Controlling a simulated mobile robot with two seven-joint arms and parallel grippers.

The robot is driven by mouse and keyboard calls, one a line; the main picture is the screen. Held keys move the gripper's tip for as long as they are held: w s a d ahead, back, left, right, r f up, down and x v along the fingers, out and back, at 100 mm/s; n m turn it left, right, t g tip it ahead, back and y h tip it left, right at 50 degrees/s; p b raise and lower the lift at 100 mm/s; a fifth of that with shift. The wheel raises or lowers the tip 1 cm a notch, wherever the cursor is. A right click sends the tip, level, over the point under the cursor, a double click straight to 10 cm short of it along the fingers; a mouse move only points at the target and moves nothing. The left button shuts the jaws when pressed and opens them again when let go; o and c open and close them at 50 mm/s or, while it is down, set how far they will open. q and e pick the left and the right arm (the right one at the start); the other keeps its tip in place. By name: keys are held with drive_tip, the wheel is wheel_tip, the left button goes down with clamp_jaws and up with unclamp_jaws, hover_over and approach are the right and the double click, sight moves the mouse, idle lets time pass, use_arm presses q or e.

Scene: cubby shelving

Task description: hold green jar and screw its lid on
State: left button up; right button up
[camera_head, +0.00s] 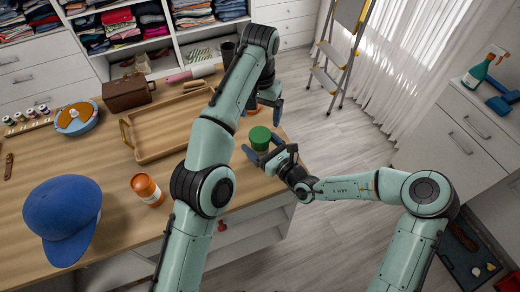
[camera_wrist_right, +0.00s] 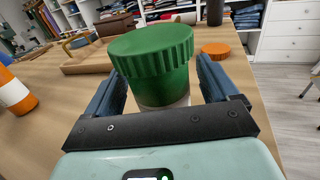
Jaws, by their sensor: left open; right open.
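The green jar (camera_head: 260,147) stands upright on the wooden table near its right edge. Its wide ribbed green lid (camera_wrist_right: 153,52) sits on top in the right wrist view, with green and a pale lower part (camera_wrist_right: 165,101) below it. I cannot tell how tightly the lid sits. My right gripper (camera_head: 262,157) is open, and its fingers (camera_wrist_right: 165,85) flank the jar's body below the lid. I cannot tell whether they touch it. My left gripper (camera_head: 268,108) is open and empty, above and beyond the jar.
An orange disc (camera_wrist_right: 216,48) lies behind the jar. An orange-and-white bottle (camera_head: 147,190), a blue cap (camera_head: 64,220), a wooden tray (camera_head: 155,155) and a brown box (camera_head: 128,92) are on the table. Cubby shelves (camera_head: 165,45) stand behind.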

clamp_jaws()
use_arm(q)
drive_tip(key=n, duration=0.5)
drive_tip(key=shift+n, duration=0.3)
drive_tip(key=n, duration=0.6)
drive_tip(key=shift+f+n, duration=0.1)
drive_tip(key=shift+n, duration=0.3)
drive_tip(key=n, duration=0.4)
drive_tip(key=shift+n, duration=0.3)
drive_tip(key=n, duration=0.8)
drive_tip(key=shift+n, duration=0.4)
drive_tip(key=n, duration=0.5)
drive_tip(key=shift+n, duration=0.3)
